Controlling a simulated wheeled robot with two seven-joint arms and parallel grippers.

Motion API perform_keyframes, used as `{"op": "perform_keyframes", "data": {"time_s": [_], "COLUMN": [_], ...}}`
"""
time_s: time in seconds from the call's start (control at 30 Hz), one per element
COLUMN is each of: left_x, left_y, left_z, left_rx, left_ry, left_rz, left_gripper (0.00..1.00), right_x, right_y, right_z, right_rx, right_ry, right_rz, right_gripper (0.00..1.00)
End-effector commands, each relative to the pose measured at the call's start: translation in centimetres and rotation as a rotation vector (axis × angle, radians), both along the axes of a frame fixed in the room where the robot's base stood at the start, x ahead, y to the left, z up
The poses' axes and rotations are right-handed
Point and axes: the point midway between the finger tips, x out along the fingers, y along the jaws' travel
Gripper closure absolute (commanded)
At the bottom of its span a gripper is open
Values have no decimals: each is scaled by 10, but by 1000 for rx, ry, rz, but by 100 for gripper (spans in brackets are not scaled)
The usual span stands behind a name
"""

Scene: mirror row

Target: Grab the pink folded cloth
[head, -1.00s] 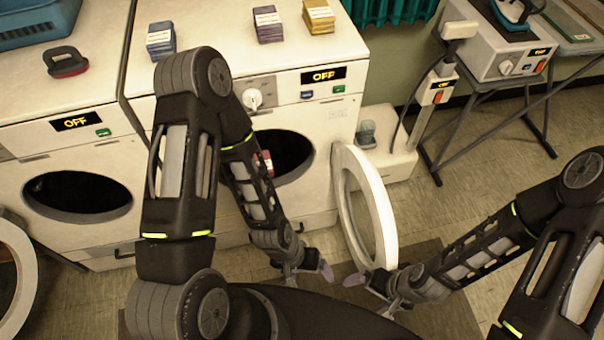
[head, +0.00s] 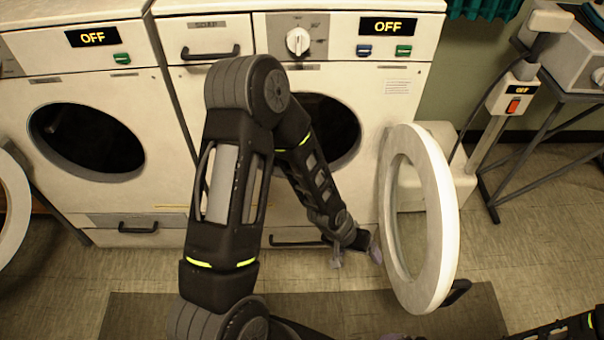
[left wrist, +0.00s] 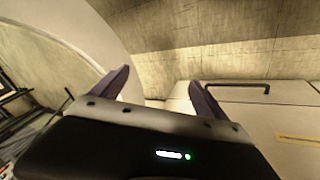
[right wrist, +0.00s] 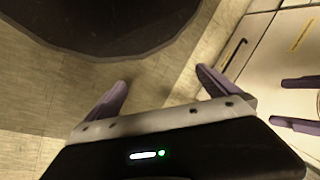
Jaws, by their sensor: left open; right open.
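I cannot make out the pink folded cloth in any view now. The open drum (head: 335,130) of the right washer is dark, and my left arm covers part of it. My left gripper (head: 356,254) is open and empty, low in front of that washer, just left of its open round door (head: 443,215). Its spread fingers also show in the left wrist view (left wrist: 158,76). My right gripper is open and empty in the right wrist view (right wrist: 161,76). In the head view it is almost wholly out of frame at the bottom.
The right washer's door stands swung out to the right. A second washer (head: 70,205) with an open, dark drum stands on the left. A metal-legged stand (head: 545,130) is at the right. A dark mat (head: 150,315) lies on the floor in front.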

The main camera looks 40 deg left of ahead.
Motion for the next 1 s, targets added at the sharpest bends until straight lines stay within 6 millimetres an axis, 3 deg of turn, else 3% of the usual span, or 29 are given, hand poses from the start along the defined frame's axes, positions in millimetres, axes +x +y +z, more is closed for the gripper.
{"op": "perform_keyframes", "data": {"time_s": [0.03,0.17,0.2,0.33,0.43,0.57,1.0], "left_x": [27,81,92,111,109,106,114], "left_y": [22,92,118,202,242,260,266], "left_z": [-27,-26,-21,6,28,39,39], "left_rx": [23,113,150,283,355,389,388], "left_ry": [-33,-69,-71,-55,-32,-20,-17], "left_rz": [26,115,157,336,451,511,511], "left_gripper": [15,15,15,15,15,15,15], "right_x": [1,3,3,5,6,6,6], "right_y": [-1,-2,-3,-5,-5,-5,-5], "right_z": [-45,-95,-108,-136,-139,-139,-137], "right_rx": [0,-3,-4,-8,-8,-9,-9], "right_ry": [-2,-6,-6,-9,-10,-10,-11], "right_rz": [-2,-6,-7,-12,-13,-14,-13], "right_gripper": [0,0,0,0,0,0,0]}}
